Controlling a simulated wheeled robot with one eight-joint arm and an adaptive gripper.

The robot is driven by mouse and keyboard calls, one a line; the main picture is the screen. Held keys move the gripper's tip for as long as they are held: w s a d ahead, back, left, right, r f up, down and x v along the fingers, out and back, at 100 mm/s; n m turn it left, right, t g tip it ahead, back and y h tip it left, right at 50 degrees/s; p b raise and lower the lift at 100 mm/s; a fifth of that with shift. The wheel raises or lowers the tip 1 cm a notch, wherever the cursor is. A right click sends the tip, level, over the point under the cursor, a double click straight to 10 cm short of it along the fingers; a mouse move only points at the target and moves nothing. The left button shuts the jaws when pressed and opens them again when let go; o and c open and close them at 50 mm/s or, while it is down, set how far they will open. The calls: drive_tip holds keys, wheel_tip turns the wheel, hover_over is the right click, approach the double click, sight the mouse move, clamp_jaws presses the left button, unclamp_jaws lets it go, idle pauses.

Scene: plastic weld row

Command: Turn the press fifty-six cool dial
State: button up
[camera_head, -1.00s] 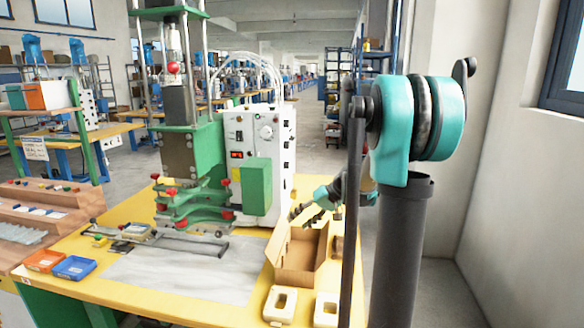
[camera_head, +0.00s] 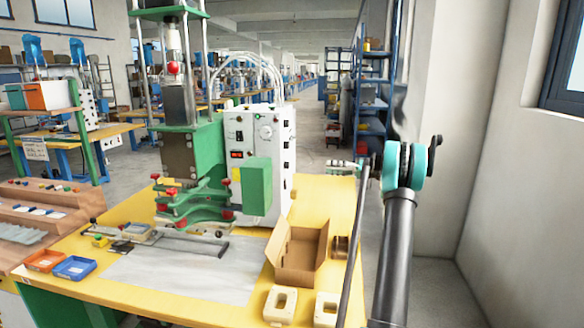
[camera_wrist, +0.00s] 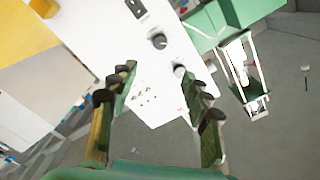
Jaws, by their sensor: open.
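A white control box (camera_head: 258,150) stands on the yellow table beside the green press (camera_head: 195,150). In the wrist view, the white panel (camera_wrist: 108,35) shows a dark knob (camera_wrist: 158,41) and a paler knob (camera_wrist: 180,71). Labels are too small to read, so I cannot tell which is the cool dial. My gripper (camera_wrist: 158,72) is open and empty, its fingers spread on either side of the panel's lower part, apart from both knobs.
An open cardboard box (camera_head: 297,250) sits at the table's right, with two cream parts (camera_head: 281,305) in front. Blue (camera_head: 75,267) and orange (camera_head: 45,260) trays lie at the left. A green block (camera_head: 257,186) covers part of the control box front. The table's back right is clear.

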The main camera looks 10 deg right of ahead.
sight(287, 165)
drive_tip(key=x, duration=1.7)
drive_tip(key=shift+a, duration=0.15)
clamp_jaws()
drive_tip(key=shift+m, duration=0.3)
drive_tip(key=m, duration=1)
drive_tip(key=shift+f, duration=0.1)
